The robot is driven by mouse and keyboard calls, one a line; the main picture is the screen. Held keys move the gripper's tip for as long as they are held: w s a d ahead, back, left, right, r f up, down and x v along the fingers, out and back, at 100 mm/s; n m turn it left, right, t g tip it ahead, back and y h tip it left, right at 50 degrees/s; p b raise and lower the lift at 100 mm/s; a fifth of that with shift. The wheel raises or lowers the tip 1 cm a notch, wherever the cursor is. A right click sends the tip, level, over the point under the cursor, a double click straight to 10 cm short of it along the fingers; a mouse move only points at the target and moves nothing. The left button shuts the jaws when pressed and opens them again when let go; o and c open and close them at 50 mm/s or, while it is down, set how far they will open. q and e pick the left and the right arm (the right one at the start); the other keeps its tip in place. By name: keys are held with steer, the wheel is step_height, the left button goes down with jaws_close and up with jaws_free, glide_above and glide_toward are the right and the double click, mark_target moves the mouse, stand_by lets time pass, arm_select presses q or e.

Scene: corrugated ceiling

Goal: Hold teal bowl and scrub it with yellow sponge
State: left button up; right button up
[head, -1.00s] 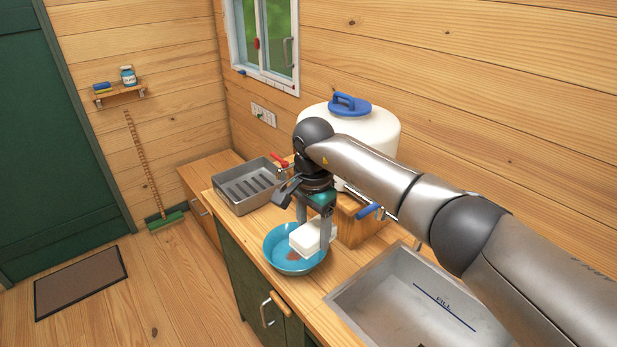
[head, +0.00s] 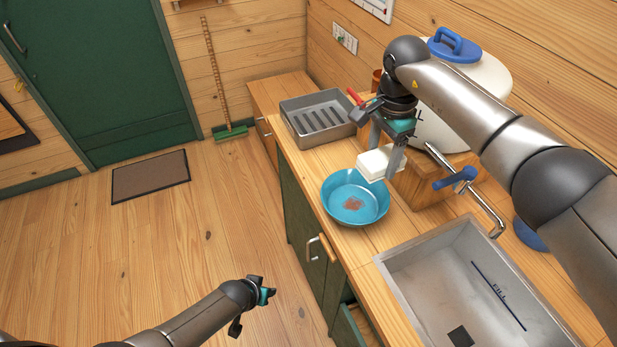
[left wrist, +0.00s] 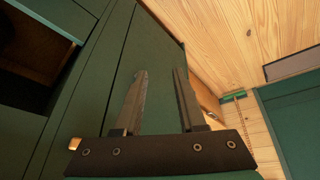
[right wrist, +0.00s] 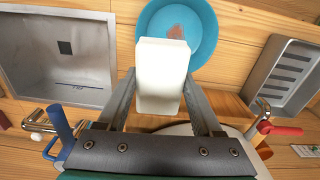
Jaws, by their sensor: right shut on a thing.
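The teal bowl (head: 355,198) stands upright on the wooden counter, with a reddish-brown stain inside. It also shows in the right wrist view (right wrist: 205,25). My right gripper (head: 382,165) is shut on a white block (right wrist: 160,75) and holds it by the bowl's back right rim; I cannot tell whether they touch. The block looks white; no yellow sponge shows now. My left gripper (head: 262,295) is low over the floor, left of the counter and apart from the bowl. In the left wrist view its fingers (left wrist: 162,75) are spread, with nothing between them.
A metal sink (head: 450,285) lies right of the bowl, with a blue-handled tap (head: 455,179) behind. A grey metal tray (head: 318,118) and a white tank (head: 480,85) stand farther back. An open drawer (head: 352,327) juts from the green cabinet.

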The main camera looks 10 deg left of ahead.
arm_select(q)
steer(key=w+d+r+n+t+h, duration=0.1)
steer(key=w+d+r+t, duration=0.15)
steer(key=w+r, duration=0.95)
steer(key=n+g+h, duration=0.1)
steer(key=n+g, duration=0.1)
steer(key=n, duration=0.1)
glide_toward(323, 191)
steer(key=shift+x, duration=5.2)
steer(key=shift+s+f, duration=0.1)
steer(key=shift+s, duration=0.05)
steer(key=shift+c, duration=0.2)
steer(key=shift+a, duration=0.1)
jaws_close()
